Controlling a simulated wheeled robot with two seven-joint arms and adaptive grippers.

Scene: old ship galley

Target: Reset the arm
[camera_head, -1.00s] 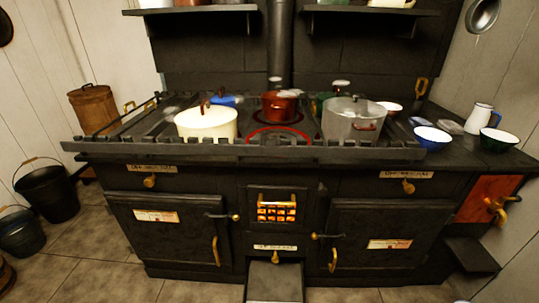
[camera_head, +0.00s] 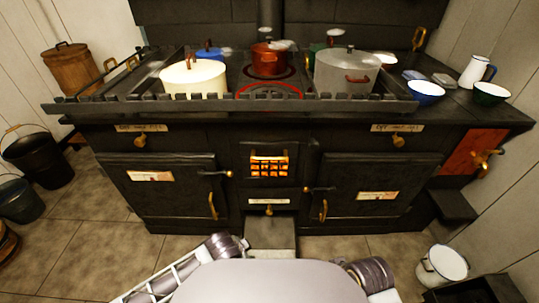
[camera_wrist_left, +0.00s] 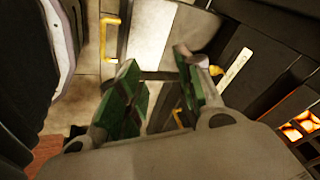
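My left gripper (camera_wrist_left: 158,90) shows in the left wrist view with its two green-padded fingers apart. Nothing is held between them. Behind the fingers are dark stove panels, a brass handle (camera_wrist_left: 109,38) and a pale surface. In the head view, parts of my own arms show low in the picture, in front of the stove (camera_head: 265,170). Both hands are out of sight there, and my right gripper shows in no view.
On the stove top stand a cream pot (camera_head: 194,80), a red pot (camera_head: 268,60) and a grey pot (camera_head: 346,72). Bowls and a white jug (camera_head: 475,71) are at right. Dark buckets (camera_head: 38,160) stand left; a white enamel pot (camera_head: 441,266) is low right.

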